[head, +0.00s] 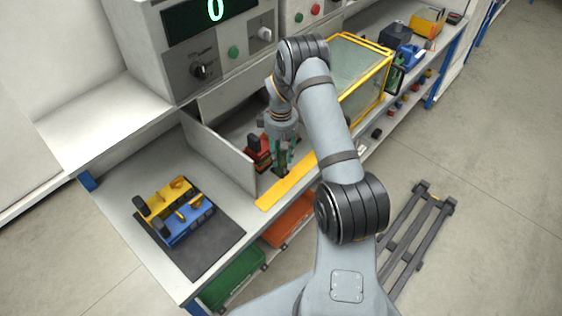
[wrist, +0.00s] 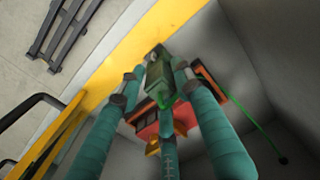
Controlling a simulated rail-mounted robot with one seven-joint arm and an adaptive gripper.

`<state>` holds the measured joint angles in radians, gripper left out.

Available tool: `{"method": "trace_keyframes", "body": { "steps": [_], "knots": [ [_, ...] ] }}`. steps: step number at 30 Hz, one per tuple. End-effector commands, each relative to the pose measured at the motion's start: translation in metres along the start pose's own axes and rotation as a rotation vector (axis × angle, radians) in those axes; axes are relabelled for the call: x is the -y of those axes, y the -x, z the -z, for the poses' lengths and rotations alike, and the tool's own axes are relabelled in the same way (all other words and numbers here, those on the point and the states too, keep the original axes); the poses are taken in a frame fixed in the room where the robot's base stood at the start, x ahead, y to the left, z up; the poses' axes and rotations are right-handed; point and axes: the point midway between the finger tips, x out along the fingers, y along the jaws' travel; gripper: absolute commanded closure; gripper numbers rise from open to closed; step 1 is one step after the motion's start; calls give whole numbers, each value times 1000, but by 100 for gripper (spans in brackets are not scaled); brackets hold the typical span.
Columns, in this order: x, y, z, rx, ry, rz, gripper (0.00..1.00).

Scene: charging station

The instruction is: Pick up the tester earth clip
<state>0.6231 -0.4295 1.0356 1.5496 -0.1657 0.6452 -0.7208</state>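The tester earth clip looks like a small dark green piece (wrist: 158,78) in the wrist view, low in a grey-walled bay behind a yellow front strip. A thin green lead (wrist: 255,125) runs from beside it toward a dark hole in the bay. My gripper (wrist: 157,76) points down into the bay with its teal fingers around the clip. The fingertips are very close to it, but I cannot tell whether they press on it. In the head view my gripper (head: 283,168) is over the bay, and the clip is hard to separate from the fingers.
Red-and-black clamps (head: 258,150) lie beside my gripper in the bay. The yellow strip (head: 287,184) edges its front, and a grey divider (head: 222,150) stands left. A yellow-framed clear guard (head: 362,75) is at right. Yellow and blue clamps (head: 175,210) lie on a dark mat.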

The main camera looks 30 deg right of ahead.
Motion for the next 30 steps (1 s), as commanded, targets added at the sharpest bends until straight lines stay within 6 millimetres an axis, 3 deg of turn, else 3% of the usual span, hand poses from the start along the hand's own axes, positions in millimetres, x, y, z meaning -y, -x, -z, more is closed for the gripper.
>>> {"method": "trace_keyframes", "body": {
  "steps": [16,30],
  "knots": [
    [0,0,0,0,0,0,100],
    [0,8,1,-2,1,-1,100]
  ]
}}
